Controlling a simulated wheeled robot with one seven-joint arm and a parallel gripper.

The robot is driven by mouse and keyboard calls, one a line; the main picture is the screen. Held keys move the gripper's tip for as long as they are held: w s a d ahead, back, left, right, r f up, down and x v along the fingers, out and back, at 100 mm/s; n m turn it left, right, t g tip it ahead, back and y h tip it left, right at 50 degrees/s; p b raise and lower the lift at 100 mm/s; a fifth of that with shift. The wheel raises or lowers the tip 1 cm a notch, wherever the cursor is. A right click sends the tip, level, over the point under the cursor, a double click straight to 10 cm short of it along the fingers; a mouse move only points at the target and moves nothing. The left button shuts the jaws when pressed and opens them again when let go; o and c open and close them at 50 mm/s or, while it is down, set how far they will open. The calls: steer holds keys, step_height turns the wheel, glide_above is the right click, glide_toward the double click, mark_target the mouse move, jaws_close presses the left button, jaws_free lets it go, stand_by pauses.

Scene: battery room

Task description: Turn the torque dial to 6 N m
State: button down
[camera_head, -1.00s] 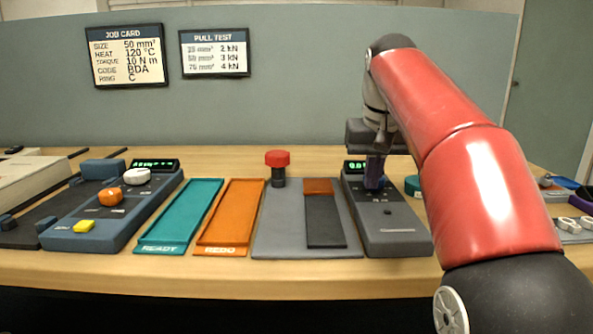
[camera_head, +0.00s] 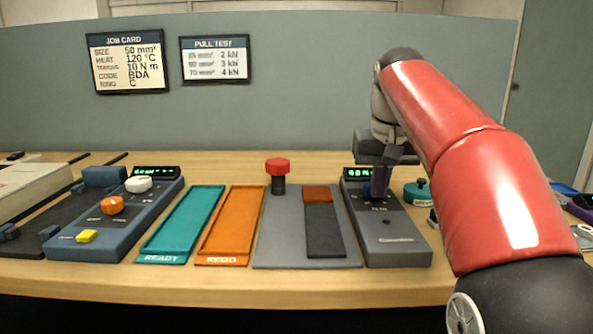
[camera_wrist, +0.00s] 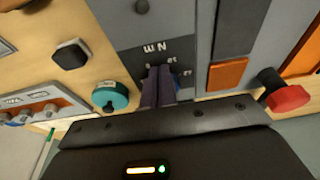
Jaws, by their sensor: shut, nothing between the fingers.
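The grey torque unit (camera_head: 400,240) stands on the bench, with a small green display (camera_head: 356,173) at its back whose digits are too small to read surely. In the wrist view its face (camera_wrist: 150,28) shows an "N m" mark and scale figures. My gripper (camera_head: 379,190) points down over the upper part of this unit; its dark fingers also show in the wrist view (camera_wrist: 158,88). They are together with nothing between them. The torque dial is not clearly seen; the fingers cover that spot, and I cannot tell whether they touch it.
Left of the unit are a grey plate (camera_head: 272,235) with a red knob (camera_head: 277,168), an orange tray (camera_head: 232,225) and a teal tray (camera_head: 188,225). A teal round object (camera_head: 418,192) stands close on the right. The job card (camera_head: 127,62) reads torque 10 N m.

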steer(key=shift+d, duration=0.15)
steer(key=shift+w+d, duration=0.1)
steer(key=shift+d, duration=0.45)
stand_by(0.4)
steer(key=shift+s+d+r, duration=0.1)
steer(key=shift+s, duration=0.25)
steer(key=v, duration=0.2)
steer(key=w+v, duration=0.1)
steer(key=v, duration=0.2)
steer(key=shift+w+r, duration=0.1)
steer(key=shift+r, duration=0.35)
